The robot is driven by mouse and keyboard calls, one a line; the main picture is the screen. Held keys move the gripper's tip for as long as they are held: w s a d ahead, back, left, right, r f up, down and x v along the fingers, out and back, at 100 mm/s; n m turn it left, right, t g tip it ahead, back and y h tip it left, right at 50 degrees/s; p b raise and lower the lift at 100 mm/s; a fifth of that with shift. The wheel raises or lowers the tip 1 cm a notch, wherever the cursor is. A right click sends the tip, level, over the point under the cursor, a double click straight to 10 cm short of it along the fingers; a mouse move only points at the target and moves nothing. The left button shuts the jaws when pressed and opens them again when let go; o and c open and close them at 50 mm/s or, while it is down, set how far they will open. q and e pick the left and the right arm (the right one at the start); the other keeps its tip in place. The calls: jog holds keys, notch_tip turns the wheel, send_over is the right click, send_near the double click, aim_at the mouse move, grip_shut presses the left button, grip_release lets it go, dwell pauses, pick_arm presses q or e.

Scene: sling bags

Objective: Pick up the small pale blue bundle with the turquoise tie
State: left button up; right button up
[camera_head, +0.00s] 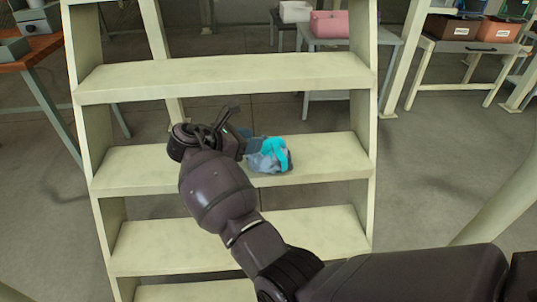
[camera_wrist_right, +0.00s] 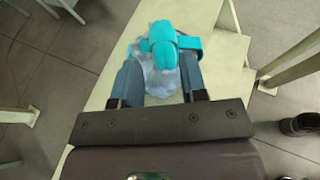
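The small pale blue bundle (camera_head: 262,161) with a turquoise tie (camera_head: 276,152) sits on a middle shelf of the cream rack. My right gripper (camera_head: 245,142) is at its left side in the head view and covers part of it. In the right wrist view, the fingers of my right gripper (camera_wrist_right: 161,72) are apart, one on each side of the bundle (camera_wrist_right: 160,86). The turquoise tie (camera_wrist_right: 163,43) lies at the fingertips and its strap reaches past the right finger. I cannot tell whether the fingers press on the bundle. My left gripper is not in view.
The cream shelf rack (camera_head: 225,76) has one board above the bundle and more below. Its side posts stand left and right. Behind it, a pink box (camera_head: 329,24) rests on a table. The shelf is bare to the right of the bundle.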

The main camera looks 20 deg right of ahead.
aim_at(272, 140)
jog(key=b+x, duration=0.1)
jog(key=x, duration=0.4)
jog(key=b+x, duration=0.1)
jog(key=x, duration=0.1)
jog(key=shift+s+d+f+b, duration=0.1)
jog(key=shift+f+b, duration=0.2)
jog(key=shift+f, duration=0.15)
jog(key=shift+d+r, duration=0.1)
jog(key=shift+d, duration=0.5)
grip_shut()
